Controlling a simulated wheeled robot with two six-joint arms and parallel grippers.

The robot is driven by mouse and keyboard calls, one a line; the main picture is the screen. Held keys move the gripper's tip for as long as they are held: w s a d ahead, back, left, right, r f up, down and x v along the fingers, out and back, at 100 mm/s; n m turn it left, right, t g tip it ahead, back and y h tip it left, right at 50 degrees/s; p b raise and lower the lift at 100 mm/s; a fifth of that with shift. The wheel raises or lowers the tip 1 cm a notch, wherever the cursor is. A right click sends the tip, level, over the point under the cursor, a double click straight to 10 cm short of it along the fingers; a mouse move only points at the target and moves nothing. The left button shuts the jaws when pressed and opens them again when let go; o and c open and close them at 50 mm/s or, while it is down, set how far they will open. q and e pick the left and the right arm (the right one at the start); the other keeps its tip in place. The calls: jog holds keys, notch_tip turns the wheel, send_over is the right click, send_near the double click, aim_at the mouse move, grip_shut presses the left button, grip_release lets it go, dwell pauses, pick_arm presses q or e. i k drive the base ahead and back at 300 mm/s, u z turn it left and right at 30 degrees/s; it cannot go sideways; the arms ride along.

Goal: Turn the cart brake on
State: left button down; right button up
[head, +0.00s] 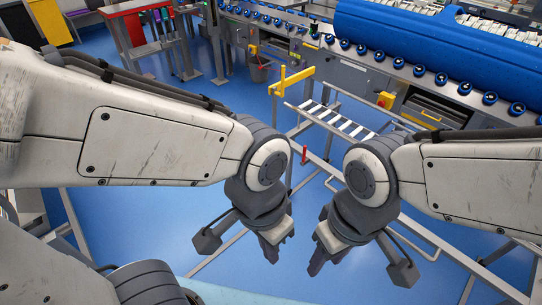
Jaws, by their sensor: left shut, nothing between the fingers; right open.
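The cart (341,119) is a grey metal frame beyond my grippers, with a black-and-white striped bed. A yellow bar (292,80) stands at its far left corner. A small red upright part (304,155) shows on the frame just above and between my grippers; I cannot tell for certain whether it is the brake or how it is set. My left gripper (274,252) is shut and empty, pointing down left of centre. My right gripper (318,262) is open and empty, pointing down just to its right. Both are apart from the red part; my wrists hide some of the frame.
A conveyor machine with a big blue cover (420,45) and blue rollers runs along the back right. A red-topped table (122,8) and a yellow cabinet (50,20) stand at the back left. Blue floor (215,205) is clear at left centre.

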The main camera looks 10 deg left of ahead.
aim_at(305, 160)
jog(key=z, duration=0.45)
jog(key=k, duration=1.15)
jog(key=z, duration=1)
jog(key=i, duration=2.1)
jog(key=u, duration=1)
jog(key=i, duration=0.85)
jog(key=u, duration=1.35)
jog(key=i, duration=0.4)
jog(key=u, duration=0.3)
